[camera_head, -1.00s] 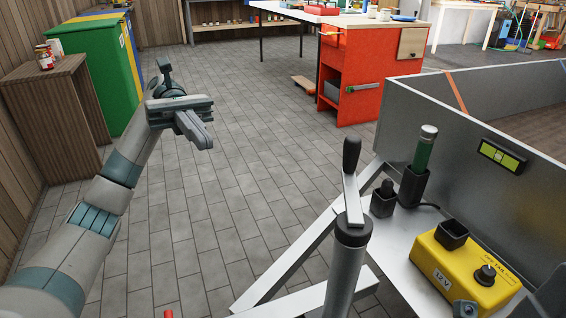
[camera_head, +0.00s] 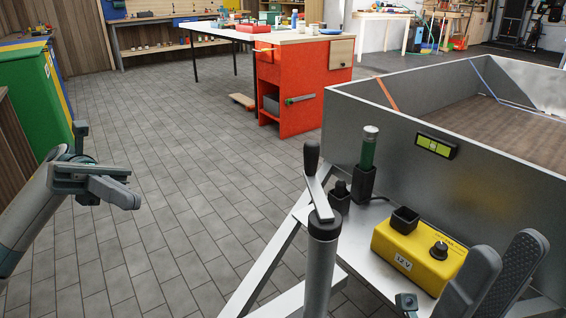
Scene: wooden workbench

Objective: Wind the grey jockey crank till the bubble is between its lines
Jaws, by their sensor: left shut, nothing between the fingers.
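The jockey crank has a grey arm (camera_head: 318,197) and an upright black handle (camera_head: 311,157). It sits on top of the grey jockey tube (camera_head: 320,265), and no gripper touches it. The green bubble level (camera_head: 436,146) is fixed to the grey trailer wall; its bubble is too small to place against the lines. My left gripper (camera_head: 132,198) is shut and empty, well left of the crank over the floor. My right gripper (camera_head: 508,250) is at the lower right, its two fingers apart with nothing seen between them, right of the crank and near the yellow box.
A yellow 12 V box (camera_head: 405,255) with a black knob sits on the trailer's front plate. A green-handled tool (camera_head: 369,150) stands in a black holder beside a small black socket (camera_head: 340,198). The grey trailer wall (camera_head: 385,125) rises behind. Floor left of the crank is clear.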

